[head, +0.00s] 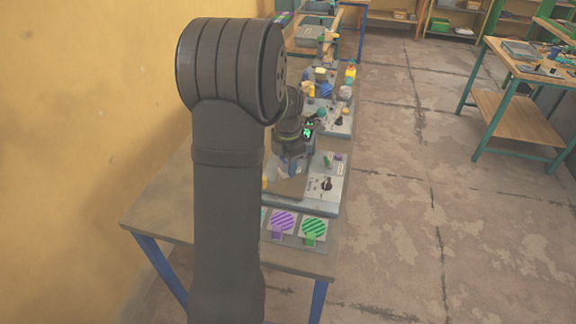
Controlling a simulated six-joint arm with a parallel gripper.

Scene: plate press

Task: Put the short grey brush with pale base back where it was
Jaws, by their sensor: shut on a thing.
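My gripper (293,165) points down over the grey press board (325,195) on the near part of the bench. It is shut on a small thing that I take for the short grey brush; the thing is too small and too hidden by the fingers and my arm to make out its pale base. A brown plate (291,188) lies just below the gripper. I cannot tell whether the held thing touches it.
A panel with a purple striped disc (283,221) and a green striped disc (314,228) is at the bench's near end. The press board carries a black knob (327,184). Another board with several coloured parts (343,115) stands behind. The yellow wall is close on the left.

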